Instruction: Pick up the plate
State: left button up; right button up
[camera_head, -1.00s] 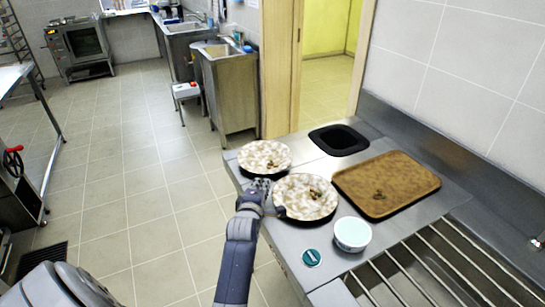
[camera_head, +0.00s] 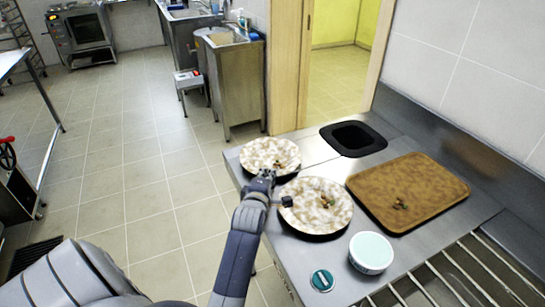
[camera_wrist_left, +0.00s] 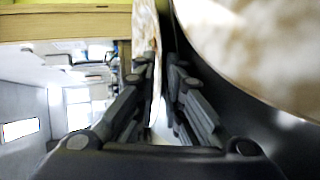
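Two round plates with mottled white-brown tops and dark rims lie on the steel counter. The far plate (camera_head: 262,152) is at the counter's left end, and the near plate (camera_head: 322,203) is just in front of it. Both carry small brown bits. My left gripper (camera_head: 266,175) is at the near rim of the far plate. In the left wrist view its fingers (camera_wrist_left: 160,85) are close together with the far plate's edge (camera_wrist_left: 147,40) between them, seemingly shut on it. The near plate (camera_wrist_left: 260,35) fills the upper right there. My right gripper does not show.
A brown tray (camera_head: 425,178) with small bits lies to the right. A white tub (camera_head: 371,250) and a teal round object (camera_head: 321,280) stand in front, beside a metal rack (camera_head: 455,275).

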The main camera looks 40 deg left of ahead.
pick_arm(q)
jog(key=shift+s+d+r, duration=0.1)
jog(key=shift+s+r, duration=0.05)
jog(key=shift+s, duration=0.05)
grip_shut()
jog(key=shift+w, duration=0.1)
jog(key=shift+r, duration=0.45)
notch_tip(320, 180, up, 9)
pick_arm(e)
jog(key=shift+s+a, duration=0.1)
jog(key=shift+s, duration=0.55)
pick_arm(q)
jog(key=shift+w, duration=0.1)
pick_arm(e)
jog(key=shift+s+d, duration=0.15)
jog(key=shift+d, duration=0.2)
